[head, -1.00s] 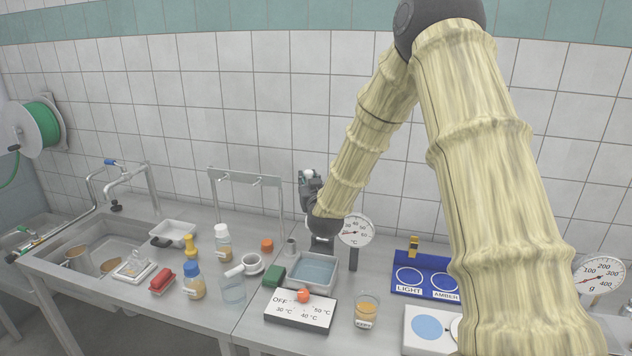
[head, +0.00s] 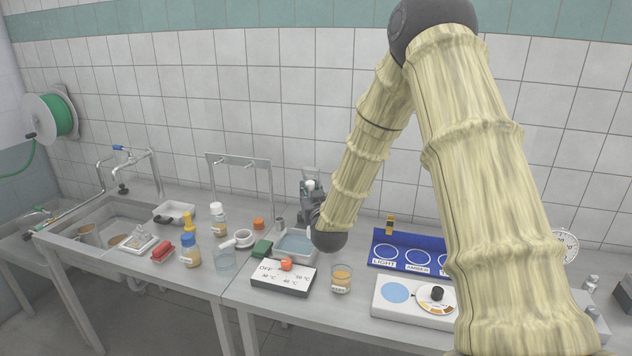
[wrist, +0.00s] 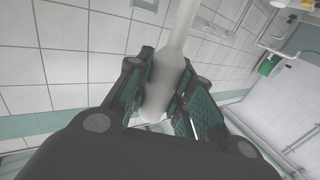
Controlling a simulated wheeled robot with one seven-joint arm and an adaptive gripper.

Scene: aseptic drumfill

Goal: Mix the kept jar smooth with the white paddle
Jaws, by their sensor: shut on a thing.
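My gripper (wrist: 165,92) is shut on the white paddle (wrist: 180,35), whose pale shaft runs up out of the wrist view between the jaws. In the head view my gripper (head: 310,190) is behind the water bath, near the wall, with a small white part of the paddle showing. A glass jar (head: 341,279) with amber contents stands at the bench front; its label is too small to read surely, so I cannot confirm it is the kept jar. The gripper is well apart from it.
The water bath (head: 280,257) and dial box (head: 283,276) stand left of the jar. A blue rack (head: 405,268) and white device (head: 395,308) stand to its right. Bottles and a beaker (head: 226,262) crowd the left. My arm hides part of the right bench.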

